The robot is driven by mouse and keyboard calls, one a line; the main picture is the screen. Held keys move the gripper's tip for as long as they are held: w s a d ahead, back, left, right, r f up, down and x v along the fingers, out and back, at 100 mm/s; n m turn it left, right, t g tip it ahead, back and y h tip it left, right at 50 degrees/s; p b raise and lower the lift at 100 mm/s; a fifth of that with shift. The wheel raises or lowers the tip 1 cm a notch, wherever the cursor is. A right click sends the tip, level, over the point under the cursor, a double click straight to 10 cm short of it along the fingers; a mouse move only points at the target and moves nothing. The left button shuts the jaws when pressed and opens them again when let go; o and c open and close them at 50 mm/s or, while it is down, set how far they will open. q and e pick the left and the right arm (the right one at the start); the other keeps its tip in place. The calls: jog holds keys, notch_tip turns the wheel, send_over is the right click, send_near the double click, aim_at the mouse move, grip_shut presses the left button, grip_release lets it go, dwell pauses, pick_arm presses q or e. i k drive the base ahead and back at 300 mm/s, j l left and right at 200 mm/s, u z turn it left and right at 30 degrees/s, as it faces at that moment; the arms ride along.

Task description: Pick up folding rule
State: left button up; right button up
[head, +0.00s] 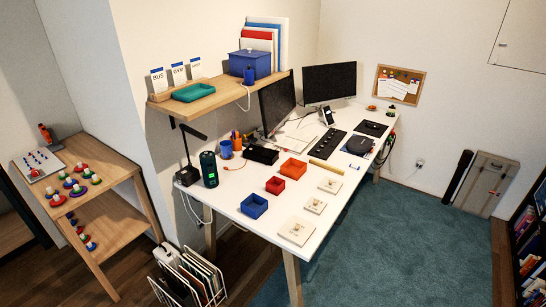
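A long, thin yellow-tan bar (326,166) lies flat on the white desk (244,194), toward its right front edge; it looks like the folding rule, but it is too small to be sure. It lies apart from the orange tray on its left and nothing covers it. Neither of my grippers is in the head view, and no arm shows near the desk.
An orange tray (293,169), a red tray (275,185), a blue tray (254,206) and several pale square boards (296,231) lie on the desk. A wooden shelf (221,95) hangs above its back left. Teal carpet (425,225) in front of the desk is clear.

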aim_at(336, 172)
jog(key=i+l, duration=0.35)
jog(key=l, duration=0.2)
jog(key=i+l+z, duration=0.1)
jog(key=i+l, duration=0.2)
jog(key=l, duration=0.2)
